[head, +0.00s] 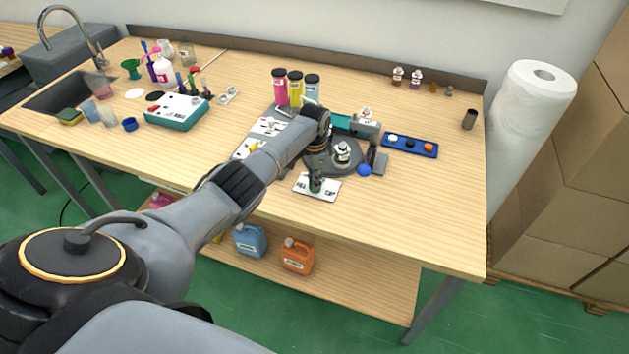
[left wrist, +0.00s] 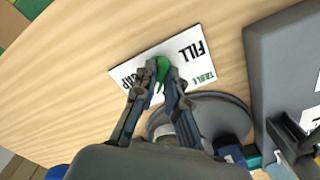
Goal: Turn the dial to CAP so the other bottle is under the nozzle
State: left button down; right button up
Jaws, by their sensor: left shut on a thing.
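The green dial (left wrist: 162,70) sits on a white panel (left wrist: 206,66) marked FILL, CAP and TABLE in the left wrist view. My left gripper (left wrist: 160,78) is shut on the dial, with a finger on each side. CAP is partly covered by a finger, and I cannot tell where the dial points. In the head view the panel (head: 329,188) lies in front of the round dark turntable (head: 352,168), and my left gripper (head: 317,184) is over it. A clear bottle (head: 342,152) stands on the turntable. Another bottle and the nozzle are not clearly visible behind my wrist.
A grey post (head: 378,160) and a blue round piece (head: 364,170) stand right of the turntable. A blue tray (head: 410,146) with caps lies further right. Pink, yellow and blue cylinders (head: 295,88) stand behind my forearm. The table's right front is clear.

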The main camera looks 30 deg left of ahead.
pick_arm(q)
jog(key=m, duration=0.4)
jog(key=shift+w+a+m+b, duration=0.1)
jog(key=shift+m+b, duration=0.2)
jog(key=shift+b, duration=0.1)
jog(key=m, duration=0.4)
jog(key=shift+w+b, duration=0.1)
jog(key=shift+b, duration=0.3)
jog(key=shift+r+m, duration=0.1)
jog(key=shift+m, duration=0.3)
jog(key=c, duration=1.4)
grip_release()
notch_tip(320, 180, up, 12)
